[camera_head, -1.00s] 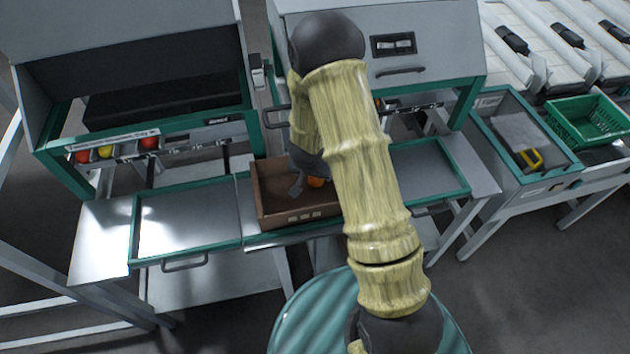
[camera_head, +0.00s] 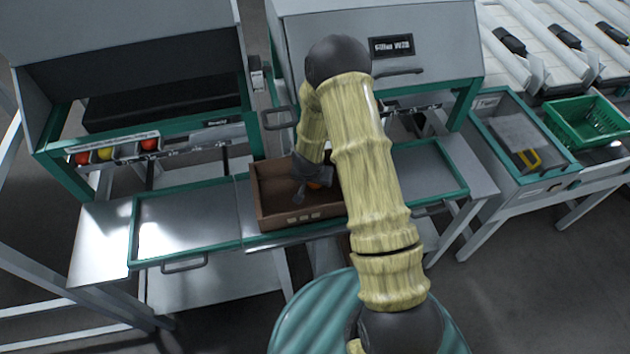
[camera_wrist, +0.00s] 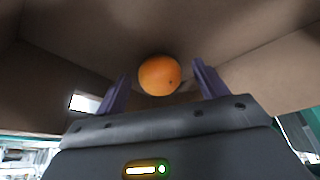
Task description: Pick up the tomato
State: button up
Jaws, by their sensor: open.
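An orange tomato (camera_wrist: 160,75) lies inside a brown box (camera_head: 265,205) on the middle of the bench. In the wrist view it sits between and slightly beyond the two fingers of my gripper (camera_wrist: 158,85), with gaps on both sides. My gripper is open and holds nothing. My arm hides the right part of the box in the head view.
Box walls (camera_wrist: 240,60) surround my gripper closely. Metal trays with green rims lie left (camera_head: 190,222) and right (camera_head: 425,165) of the box. Two grey machines (camera_head: 160,65) stand behind. A green crate (camera_head: 590,125) is at the right.

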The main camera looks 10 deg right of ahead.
dwell(0.4)
jog(key=c, duration=0.8)
jog(key=shift+r, duration=0.1)
jog(key=shift+r, duration=0.15)
notch_tip(320, 180, up, 12)
jog(key=p, duration=0.3)
jog(key=s+a+b, duration=0.1)
jog(key=s+a, duration=0.3)
jog(key=s, duration=0.1)
jog(key=s+a, duration=0.4)
jog(key=s, duration=0.1)
jog(key=s+a+f+b, duration=0.1)
jog(key=s+a, duration=0.3)
jog(key=s, duration=0.1)
jog(key=shift+s+a+b, duration=0.25)
jog(key=shift+a+b, duration=0.1)
